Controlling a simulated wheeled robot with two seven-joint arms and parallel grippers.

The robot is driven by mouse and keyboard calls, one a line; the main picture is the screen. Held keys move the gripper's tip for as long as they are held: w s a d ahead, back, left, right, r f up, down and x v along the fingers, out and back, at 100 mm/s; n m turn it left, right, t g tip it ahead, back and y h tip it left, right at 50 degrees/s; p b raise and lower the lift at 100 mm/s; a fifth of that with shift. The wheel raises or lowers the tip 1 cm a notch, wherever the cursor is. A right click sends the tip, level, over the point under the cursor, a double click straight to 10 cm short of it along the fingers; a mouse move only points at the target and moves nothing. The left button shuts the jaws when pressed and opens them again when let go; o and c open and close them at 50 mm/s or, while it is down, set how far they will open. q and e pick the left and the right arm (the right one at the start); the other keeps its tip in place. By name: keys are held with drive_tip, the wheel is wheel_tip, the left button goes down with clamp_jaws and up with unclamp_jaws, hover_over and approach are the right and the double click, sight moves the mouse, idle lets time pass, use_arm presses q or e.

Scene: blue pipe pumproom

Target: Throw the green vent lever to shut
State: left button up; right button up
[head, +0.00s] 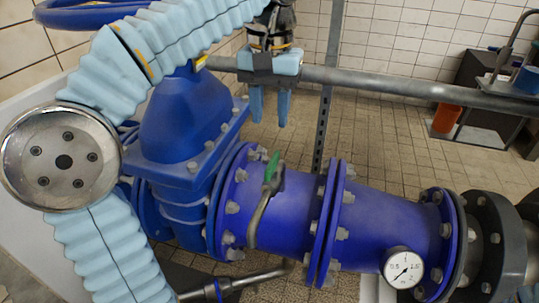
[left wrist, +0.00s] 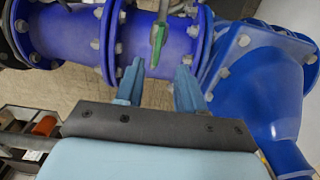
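The green vent lever (head: 271,168) sits at the top of a thin, bent metal vent pipe (head: 256,222) on the side of the large blue pipe (head: 295,205). The green lever also shows in the left wrist view (left wrist: 158,42), standing roughly upright, just beyond the fingertips. My left gripper (head: 270,120) is open and empty, with its two blue fingers pointing down above the lever in the head view. In the left wrist view its fingertips (left wrist: 160,68) are spread to either side of the lever's line, apart from it. My right gripper is not in view.
A blue valve body (head: 190,125) stands left of the lever, with bolted flanges around it. A grey horizontal rail (head: 400,82) runs behind my left gripper. A pressure gauge (head: 402,267) is on the pipe at lower right. Tiled floor lies behind.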

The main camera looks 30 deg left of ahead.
sight(270, 165)
use_arm(q)
wheel_tip(270, 165, down, 13)
drive_tip(key=b, duration=0.3)
drive_tip(key=shift+s, duration=0.1)
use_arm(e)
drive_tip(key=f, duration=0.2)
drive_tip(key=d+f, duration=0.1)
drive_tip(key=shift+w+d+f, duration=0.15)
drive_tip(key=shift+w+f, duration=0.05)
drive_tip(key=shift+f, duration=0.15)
use_arm(q)
clamp_jaws()
